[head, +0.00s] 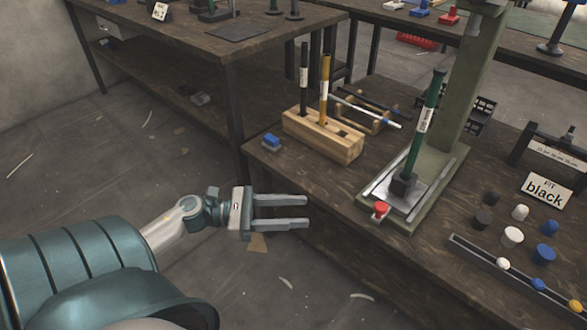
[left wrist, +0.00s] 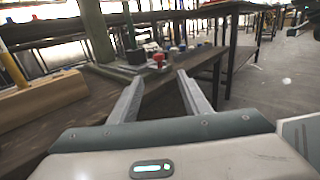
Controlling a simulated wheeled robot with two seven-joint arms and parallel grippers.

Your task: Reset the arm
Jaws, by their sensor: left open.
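My left arm comes in from the left in the head view. My left gripper (head: 282,212) is open and empty, level with the table edge and over the floor beside it. Its two fingers also show spread apart in the left wrist view (left wrist: 158,95), with nothing between them. The workbench (head: 330,225) with the green press (head: 455,150) lies to the right of the gripper, apart from it. A dark green tool (head: 425,120) with a white label stands upright, slightly tilted, in the press base. My right gripper is not in view.
A wooden block (head: 322,135) holds a black and a yellow tool. A red button (head: 380,209) sits at the press's front corner, and a blue button (head: 271,141) near the bench's left corner. Floor left of the bench is mostly free.

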